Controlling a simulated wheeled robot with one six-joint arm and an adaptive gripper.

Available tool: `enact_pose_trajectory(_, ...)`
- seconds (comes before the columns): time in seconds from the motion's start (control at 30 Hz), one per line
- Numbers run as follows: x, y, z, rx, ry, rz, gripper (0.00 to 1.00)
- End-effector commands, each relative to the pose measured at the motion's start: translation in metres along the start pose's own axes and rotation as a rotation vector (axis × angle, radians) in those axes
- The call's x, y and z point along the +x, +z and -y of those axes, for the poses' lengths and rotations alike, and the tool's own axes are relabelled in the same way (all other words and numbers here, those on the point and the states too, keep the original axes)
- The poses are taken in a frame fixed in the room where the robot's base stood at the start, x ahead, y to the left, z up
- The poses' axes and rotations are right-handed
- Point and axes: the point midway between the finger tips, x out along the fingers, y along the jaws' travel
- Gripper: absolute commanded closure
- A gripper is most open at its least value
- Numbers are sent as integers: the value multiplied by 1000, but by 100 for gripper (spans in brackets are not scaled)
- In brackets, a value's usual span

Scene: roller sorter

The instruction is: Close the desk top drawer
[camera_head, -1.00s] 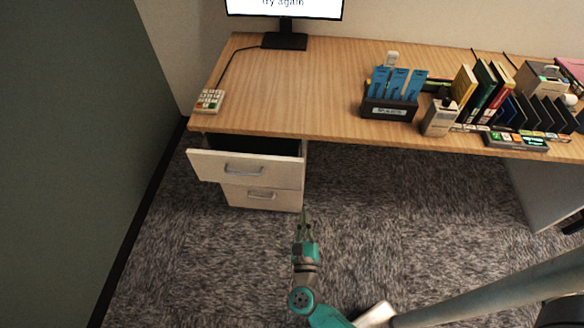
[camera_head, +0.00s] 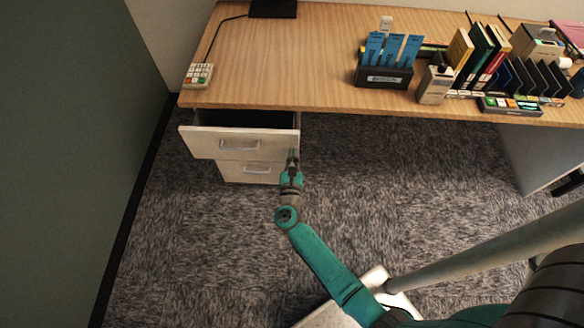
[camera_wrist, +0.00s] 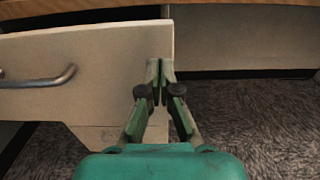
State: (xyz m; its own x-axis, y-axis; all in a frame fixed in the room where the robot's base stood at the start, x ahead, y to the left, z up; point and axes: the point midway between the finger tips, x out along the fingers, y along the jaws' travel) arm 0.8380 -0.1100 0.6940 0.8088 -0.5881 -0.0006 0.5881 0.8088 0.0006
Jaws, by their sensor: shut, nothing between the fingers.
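The desk top drawer (camera_head: 270,145) is pulled partway out under the left end of the desk, with its dark inside showing behind the front panel. It has a metal bar handle (camera_head: 239,145), which also shows in the wrist view (camera_wrist: 40,80). My gripper (camera_head: 293,155) is shut and empty at the right end of the drawer front. In the wrist view its fingertips (camera_wrist: 160,65) overlap the right edge of the drawer front (camera_wrist: 95,60); I cannot tell whether they touch it. The lower drawer (camera_head: 235,172) sits further back beneath.
The wooden desk top (camera_head: 290,60) overhangs the drawers. It holds a calculator-like keypad (camera_head: 198,75), a black box with blue folders (camera_head: 385,76) and several books. A dark green partition (camera_head: 75,130) stands at the left. Carpet (camera_head: 420,190) lies open to the right.

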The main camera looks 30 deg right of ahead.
Motion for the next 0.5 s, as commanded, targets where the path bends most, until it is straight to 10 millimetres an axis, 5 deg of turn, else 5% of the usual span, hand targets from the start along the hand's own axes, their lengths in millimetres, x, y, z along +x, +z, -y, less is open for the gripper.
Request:
enact_pose_trajectory(0.2, 27, 1, 0, 0, -1, 1, 100)
enact_pose_trajectory(0.5, 35, 0, 0, -1, 0, 0, 100)
